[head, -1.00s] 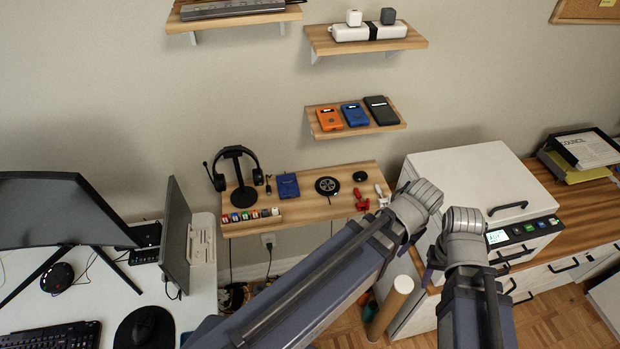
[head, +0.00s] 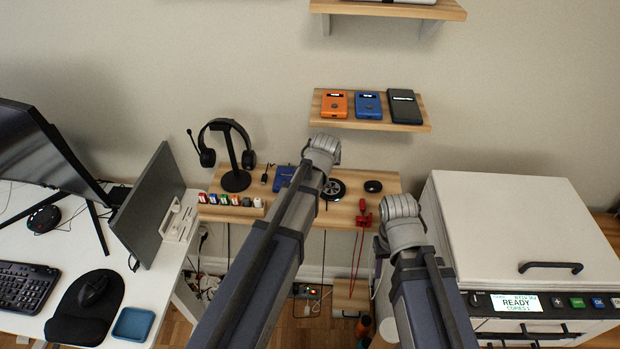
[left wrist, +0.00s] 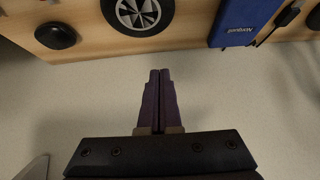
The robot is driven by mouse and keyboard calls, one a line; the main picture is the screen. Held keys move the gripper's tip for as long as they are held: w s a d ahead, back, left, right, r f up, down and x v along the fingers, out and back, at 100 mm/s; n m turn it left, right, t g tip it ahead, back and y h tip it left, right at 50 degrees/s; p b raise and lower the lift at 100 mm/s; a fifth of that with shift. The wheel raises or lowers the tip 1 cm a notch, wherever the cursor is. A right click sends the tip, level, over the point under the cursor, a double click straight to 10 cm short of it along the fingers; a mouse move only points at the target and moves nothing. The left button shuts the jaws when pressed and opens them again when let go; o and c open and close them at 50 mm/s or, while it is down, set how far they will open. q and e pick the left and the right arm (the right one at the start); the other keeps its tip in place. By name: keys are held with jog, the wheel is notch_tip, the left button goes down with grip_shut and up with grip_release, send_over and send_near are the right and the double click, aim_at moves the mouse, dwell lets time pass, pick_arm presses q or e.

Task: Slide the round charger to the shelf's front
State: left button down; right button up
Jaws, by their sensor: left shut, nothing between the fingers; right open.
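The round charger (head: 335,189) is a black disc with a pale spoked pattern, lying on the low wooden shelf (head: 290,211). My left forearm and wrist partly cover its left side in the head view. In the left wrist view the charger (left wrist: 138,12) is cut off by the top edge. My left gripper (left wrist: 160,72) is shut and empty there. Its tips point towards the charger, with a gap in the picture between them. The left fingers are hidden in the head view. My right gripper (head: 379,262) is open, low beside the shelf's front right, mostly hidden by its wrist.
A small black puck (head: 373,186) sits right of the charger. A blue booklet (head: 284,176) and headphone stand (head: 236,180) are to its left. Red earphones (head: 363,215) hang at the front right. A printer (head: 520,225) stands right, and a shelf with several devices (head: 369,121) is above.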

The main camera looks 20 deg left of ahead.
aim_at(331, 189)
pick_arm(q)
jog(key=shift+w+a, duration=0.15)
jog(key=shift+a, duration=0.2)
jog(key=shift+a+f, duration=0.1)
jog(key=shift+f, duration=0.05)
jog(key=b+x, duration=0.8)
jog(key=x, duration=0.2)
jog(key=s, duration=0.2)
jog(key=s+d, duration=0.1)
jog(key=s, duration=0.1)
jog(key=shift+r, duration=0.25)
jog(key=shift+f, duration=0.1)
